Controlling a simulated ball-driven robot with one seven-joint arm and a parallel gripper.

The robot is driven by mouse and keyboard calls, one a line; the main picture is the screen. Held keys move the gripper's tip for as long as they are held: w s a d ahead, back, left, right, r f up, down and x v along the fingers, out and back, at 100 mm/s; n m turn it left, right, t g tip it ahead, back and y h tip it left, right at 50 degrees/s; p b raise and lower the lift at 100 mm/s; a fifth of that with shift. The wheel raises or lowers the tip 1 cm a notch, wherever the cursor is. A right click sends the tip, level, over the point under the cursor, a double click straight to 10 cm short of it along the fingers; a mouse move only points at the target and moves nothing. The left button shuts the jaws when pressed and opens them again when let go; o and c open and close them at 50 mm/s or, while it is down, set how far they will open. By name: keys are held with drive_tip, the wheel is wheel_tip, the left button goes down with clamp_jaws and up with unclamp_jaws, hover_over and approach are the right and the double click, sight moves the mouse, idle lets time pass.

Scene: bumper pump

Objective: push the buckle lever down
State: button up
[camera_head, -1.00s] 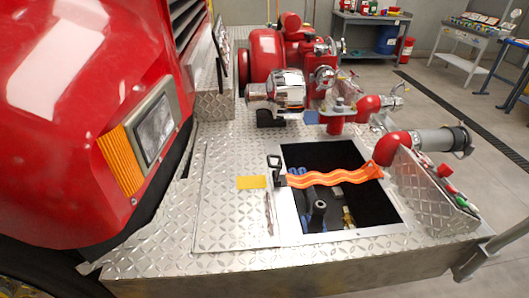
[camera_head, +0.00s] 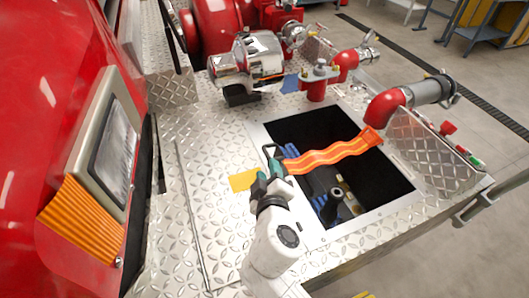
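The buckle lever (camera_head: 271,153) is a small black loop-shaped handle at the left end of an orange strap (camera_head: 325,156). The strap runs across the open well to its right edge. The lever looks raised, though its lower part is hidden behind my gripper (camera_head: 269,173). My gripper, at the end of my white arm, is right at the buckle, just in front of the lever in the picture. I cannot tell whether it touches the lever, or whether its fingers are open.
The open well (camera_head: 385,178) in the diamond-plate deck (camera_head: 205,190) holds a black post and blue hoses. Red truck bodywork (camera_head: 50,90) stands at left; a chrome pump (camera_head: 248,62) and red pipe elbow (camera_head: 385,108) stand behind.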

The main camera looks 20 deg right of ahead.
sight(267, 157)
drive_tip(key=x, duration=0.7)
drive_tip(key=shift+w+d+f, duration=0.1)
drive_tip(key=shift+w+d, duration=0.1)
drive_tip(key=shift+w, duration=0.1)
clamp_jaws()
